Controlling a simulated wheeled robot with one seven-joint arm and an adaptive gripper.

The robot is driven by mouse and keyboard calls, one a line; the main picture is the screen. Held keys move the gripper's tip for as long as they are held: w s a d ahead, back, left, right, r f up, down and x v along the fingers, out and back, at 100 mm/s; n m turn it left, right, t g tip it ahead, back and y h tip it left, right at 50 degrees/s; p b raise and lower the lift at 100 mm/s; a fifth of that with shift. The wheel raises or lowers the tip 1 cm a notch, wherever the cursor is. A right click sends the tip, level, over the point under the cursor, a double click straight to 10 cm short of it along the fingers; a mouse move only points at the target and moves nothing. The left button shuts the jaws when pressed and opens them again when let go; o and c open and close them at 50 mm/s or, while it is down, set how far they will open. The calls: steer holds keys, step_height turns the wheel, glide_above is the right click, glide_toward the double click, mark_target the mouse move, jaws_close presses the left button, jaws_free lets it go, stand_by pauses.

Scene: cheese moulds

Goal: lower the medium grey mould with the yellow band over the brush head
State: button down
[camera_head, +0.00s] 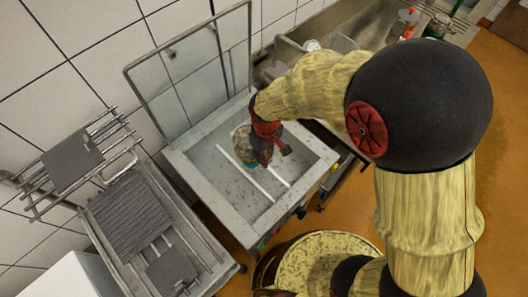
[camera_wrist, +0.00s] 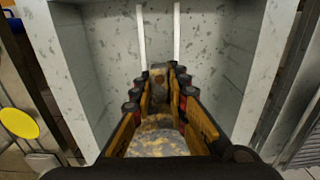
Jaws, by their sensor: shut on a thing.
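My gripper (camera_head: 266,150) reaches down into a square steel basin (camera_head: 190,170) in the head view. It is shut on a mottled grey and yellowish thing, taken as the grey mould (camera_head: 240,138), which shows partly beside the fingers. In the wrist view my gripper (camera_wrist: 176,82) has its orange-edged fingers on both sides of the mould (camera_wrist: 158,143). A clear yellow band cannot be made out. The gripper hides much of the mould, and its height above the basin floor cannot be told. I cannot make out a brush head.
Two white bars (camera_head: 265,174) run along the basin. Its glassy lid (camera_head: 195,75) stands open at the back. To the left are a rack with a grey plate (camera_head: 72,160) and a tray with a ribbed grey mat (camera_head: 130,215). A pale round top (camera_head: 325,255) stands in front.

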steer(key=shift+f, duration=0.1)
steer(key=shift+f+b, duration=4.4)
steer(key=shift+f, duration=2.8)
steer(key=c, duration=1.7)
jaws_free()
steer(key=shift+o, duration=0.2)
step_height(320, 180, up, 12)
